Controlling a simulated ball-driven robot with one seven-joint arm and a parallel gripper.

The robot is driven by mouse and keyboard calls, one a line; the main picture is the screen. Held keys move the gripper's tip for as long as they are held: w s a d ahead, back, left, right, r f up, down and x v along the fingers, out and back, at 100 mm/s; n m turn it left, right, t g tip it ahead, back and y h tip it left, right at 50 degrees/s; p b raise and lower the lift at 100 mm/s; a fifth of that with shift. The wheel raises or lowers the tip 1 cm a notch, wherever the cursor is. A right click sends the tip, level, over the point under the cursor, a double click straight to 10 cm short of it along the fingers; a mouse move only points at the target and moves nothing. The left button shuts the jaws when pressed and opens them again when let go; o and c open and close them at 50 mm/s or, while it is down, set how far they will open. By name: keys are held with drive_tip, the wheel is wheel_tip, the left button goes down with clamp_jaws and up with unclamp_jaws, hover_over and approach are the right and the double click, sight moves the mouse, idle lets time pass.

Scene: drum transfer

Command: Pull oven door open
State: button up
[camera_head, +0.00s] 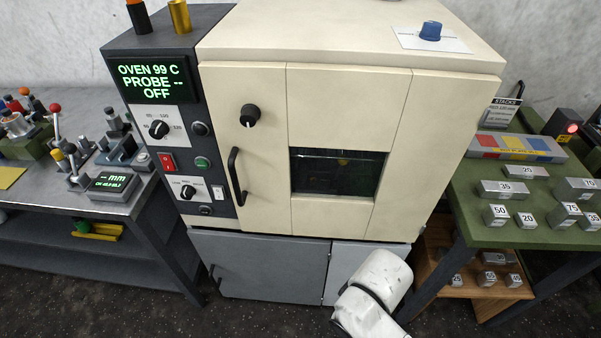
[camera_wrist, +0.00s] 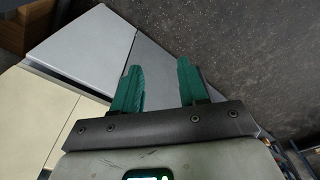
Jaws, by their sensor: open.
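The oven door (camera_head: 337,118) is a cream panel with a dark window (camera_head: 337,172). It looks closed. Its black vertical handle (camera_head: 236,176) is near the door's left side, with a black knob (camera_head: 251,115) above it. In the wrist view my gripper (camera_wrist: 160,82) shows two green fingers, apart and with nothing between them. It is clear of the handle, over the grey cabinet front and dark floor. In the head view part of my white arm shows at the bottom, right of centre; the gripper fingers are not visible there.
A grey cabinet (camera_head: 262,262) stands under the oven. A metal bench (camera_head: 60,200) with tools is at the left. A green table (camera_head: 540,228) with labelled blocks is at the right. Dark floor (camera_head: 255,318) is open in front. The oven display (camera_head: 150,82) reads 99 C.

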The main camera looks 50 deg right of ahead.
drive_tip(key=w+b, duration=0.1)
drive_tip(key=w, duration=0.1)
drive_tip(key=w+d+t+h, duration=0.1)
drive_tip(key=w+m+t+b, duration=0.1)
drive_tip(key=w, duration=0.1)
drive_tip(key=shift+w+d+f+h+b, duration=0.3)
drive_tip(key=shift+d+b, duration=0.05)
drive_tip(key=m+t+h+b, duration=0.2)
drive_tip(key=t+h+b, duration=0.2)
drive_tip(key=t+b, duration=0.7)
approach(235, 180)
wheel_tip(235, 180, down, 2)
drive_tip(key=t+p, duration=0.3)
drive_tip(key=x, duration=0.3)
drive_tip(key=p+x, duration=0.1)
drive_tip(key=x, duration=0.6)
drive_tip(key=shift+w+d+f+p, duration=0.15)
drive_tip(key=shift+d+f+p, duration=0.15)
drive_tip(key=shift+d+p, duration=0.15)
drive_tip(key=shift+c, duration=0.6)
clamp_jaws()
